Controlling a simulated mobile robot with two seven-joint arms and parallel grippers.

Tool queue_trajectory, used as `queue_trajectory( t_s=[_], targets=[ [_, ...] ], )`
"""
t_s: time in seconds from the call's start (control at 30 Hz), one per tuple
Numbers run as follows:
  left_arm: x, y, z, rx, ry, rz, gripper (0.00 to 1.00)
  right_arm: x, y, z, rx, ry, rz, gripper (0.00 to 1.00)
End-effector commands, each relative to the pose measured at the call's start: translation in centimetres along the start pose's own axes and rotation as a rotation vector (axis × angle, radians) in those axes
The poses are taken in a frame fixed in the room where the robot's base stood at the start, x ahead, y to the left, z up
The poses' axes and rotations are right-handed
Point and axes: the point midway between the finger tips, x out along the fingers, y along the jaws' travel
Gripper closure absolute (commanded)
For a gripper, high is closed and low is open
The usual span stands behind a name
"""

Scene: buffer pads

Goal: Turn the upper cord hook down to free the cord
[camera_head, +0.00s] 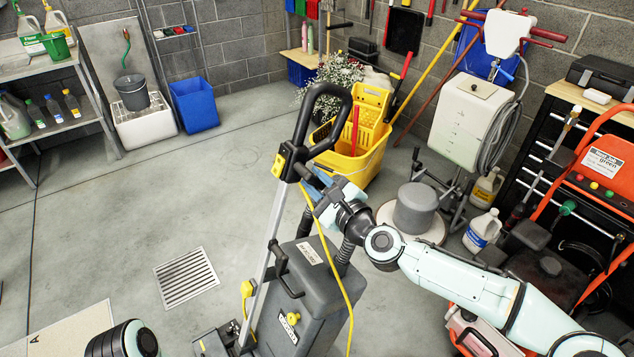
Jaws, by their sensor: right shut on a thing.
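The floor machine stands upright, with a black loop handle (322,100) on a grey pole (270,235) and a dark grey body (318,285). A yellow cord (334,262) runs from below the handle down over the front of the body. My right gripper (313,187) reaches in from the right and is shut at the upper pole, just below the handle, where the upper cord hook sits. The hook and my fingertips are mostly hidden, so the hook's angle cannot be told. My left arm shows only at the bottom left edge; its gripper is out of view.
A yellow mop bucket (357,150) stands behind the handle. A round floor polisher (415,212) and a white jug (482,231) are near my right arm. An orange-framed cart (603,165) stands at the right. The floor left of the machine is clear around a drain grate (186,278).

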Motion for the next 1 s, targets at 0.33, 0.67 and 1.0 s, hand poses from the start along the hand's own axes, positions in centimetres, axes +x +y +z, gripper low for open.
queue_trajectory(
  t_s=[0.33,0.67,1.0],
  targets=[
    [0.0,0.0,0.0,0.0,0.0,0.0,0.57,0.0,0.0,0.1,0.004,-0.002,-0.001,0.53],
    [0.0,0.0,0.0,0.0,0.0,0.0,0.57,-0.2,0.0,0.0,0.002,0.0,-0.001,0.53],
    [0.4,-0.1,-0.2,0.0,0.006,0.001,0.57,-4.2,-0.1,-0.2,0.002,0.004,-0.001,0.53]
  ],
)
